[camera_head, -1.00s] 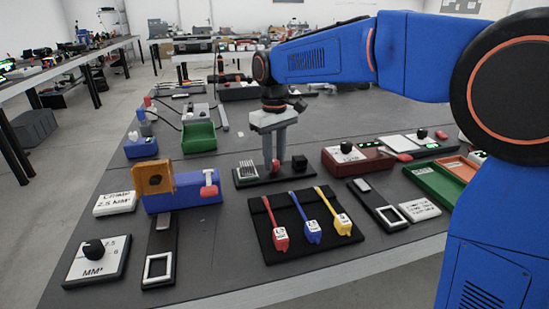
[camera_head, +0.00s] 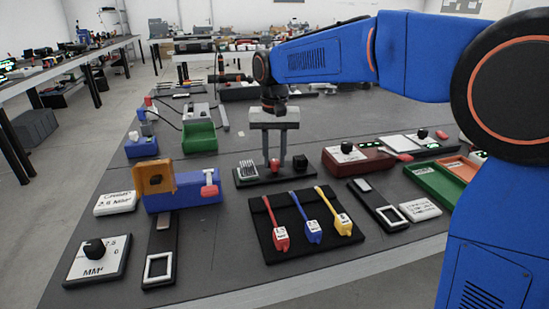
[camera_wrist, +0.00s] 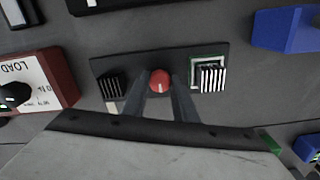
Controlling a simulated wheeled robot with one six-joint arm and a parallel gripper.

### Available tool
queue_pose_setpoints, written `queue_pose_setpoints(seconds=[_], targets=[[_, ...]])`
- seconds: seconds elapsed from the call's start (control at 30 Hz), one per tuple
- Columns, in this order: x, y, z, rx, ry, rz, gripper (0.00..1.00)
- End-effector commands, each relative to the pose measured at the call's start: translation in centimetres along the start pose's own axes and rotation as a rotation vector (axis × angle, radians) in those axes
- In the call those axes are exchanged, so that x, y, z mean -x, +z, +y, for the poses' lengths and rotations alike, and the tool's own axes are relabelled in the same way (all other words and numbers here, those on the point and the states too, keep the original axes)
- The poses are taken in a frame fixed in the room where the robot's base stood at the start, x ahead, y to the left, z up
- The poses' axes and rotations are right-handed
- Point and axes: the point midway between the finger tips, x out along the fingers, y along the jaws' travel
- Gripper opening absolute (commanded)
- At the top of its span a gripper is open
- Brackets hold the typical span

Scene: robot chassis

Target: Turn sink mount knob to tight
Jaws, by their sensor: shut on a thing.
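The sink mount knob is a small red round knob (camera_wrist: 160,82) with a pale pointer line, on a dark mount plate (camera_wrist: 134,66) in the wrist view. It also shows as a red spot in the head view (camera_head: 274,165). My gripper (camera_wrist: 160,90) points down with its two grey fingers on either side of the knob, shut on it. In the head view my gripper (camera_head: 274,160) stands over the mount. A black finned heat sink (camera_wrist: 111,86) and a silver finned one on a green board (camera_wrist: 211,78) sit on either side of the knob.
A red-brown LOAD box (camera_wrist: 48,80) and a blue block (camera_wrist: 284,28) flank the mount.

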Motion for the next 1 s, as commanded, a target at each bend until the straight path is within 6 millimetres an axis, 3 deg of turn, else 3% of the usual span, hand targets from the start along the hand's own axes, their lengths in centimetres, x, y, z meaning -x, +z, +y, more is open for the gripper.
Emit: queue_pose_setpoints(seconds=[0.5,0.53,0.6,1.0], targets=[[0.13,-0.08,-0.02,-0.019,-0.001,0.004,0.03],[0.13,-0.08,-0.02,-0.019,-0.001,0.004,0.33],[0.12,-0.07,-0.01,-0.019,-0.001,0.003,0.44],[0.74,-0.08,-0.04,-0.018,-0.002,0.003,0.44]])
